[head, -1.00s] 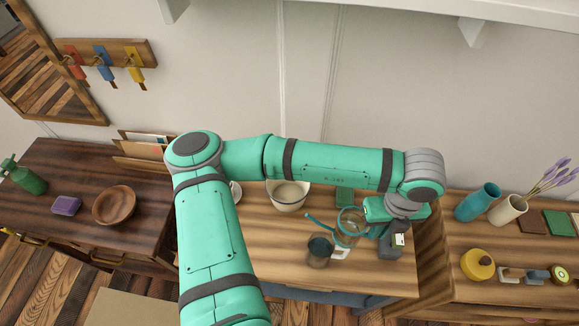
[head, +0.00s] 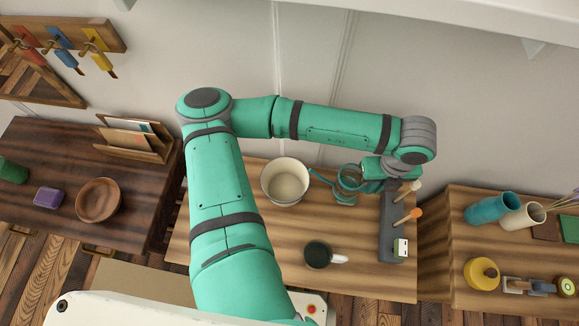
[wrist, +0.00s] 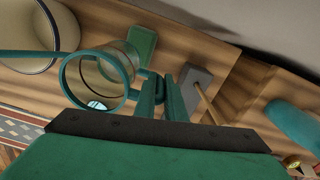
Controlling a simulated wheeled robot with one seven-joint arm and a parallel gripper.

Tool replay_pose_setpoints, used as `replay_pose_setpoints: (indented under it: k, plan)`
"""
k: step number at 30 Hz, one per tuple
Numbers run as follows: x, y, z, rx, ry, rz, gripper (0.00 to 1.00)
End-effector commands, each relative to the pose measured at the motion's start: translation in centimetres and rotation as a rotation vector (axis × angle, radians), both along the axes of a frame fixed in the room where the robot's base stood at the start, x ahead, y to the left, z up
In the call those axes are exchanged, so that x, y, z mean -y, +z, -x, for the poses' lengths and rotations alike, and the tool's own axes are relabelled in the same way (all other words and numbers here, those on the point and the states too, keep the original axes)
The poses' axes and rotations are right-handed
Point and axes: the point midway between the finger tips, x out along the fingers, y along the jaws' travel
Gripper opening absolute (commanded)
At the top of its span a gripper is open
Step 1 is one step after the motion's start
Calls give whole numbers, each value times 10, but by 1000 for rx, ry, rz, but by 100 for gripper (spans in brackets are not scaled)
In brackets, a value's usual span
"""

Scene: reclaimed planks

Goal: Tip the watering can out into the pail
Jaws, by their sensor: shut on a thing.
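The watering can (head: 346,197) has a teal rim and spout and a see-through body. My gripper (head: 371,185) is shut on its handle side, at the can's right. The thin spout points left, its tip close to the right rim of the cream pail (head: 270,189). The can looks about upright; its height above the table is hard to tell. In the wrist view the can (wrist: 124,57) shows its open mouth left of my gripper (wrist: 165,85), and the pail (wrist: 64,26) is cut off at the upper left. The pail's inside looks empty.
A dark mug (head: 318,254) with a pale handle stands in front of the pail and can. A grey block (head: 388,238) with wooden pegs stands at the table's right. A green object (wrist: 143,42) lies behind the can. The table's front left is partly hidden by my arm.

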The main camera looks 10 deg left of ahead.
Motion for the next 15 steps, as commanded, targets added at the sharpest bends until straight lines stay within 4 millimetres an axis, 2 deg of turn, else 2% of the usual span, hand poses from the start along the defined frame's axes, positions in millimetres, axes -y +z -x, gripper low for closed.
replay_pose_setpoints:
  k: [4,15]
  plan:
    - [-3,-5,-2,2,7,1,0]
    - [-2,-3,0,0,-2,25,0]
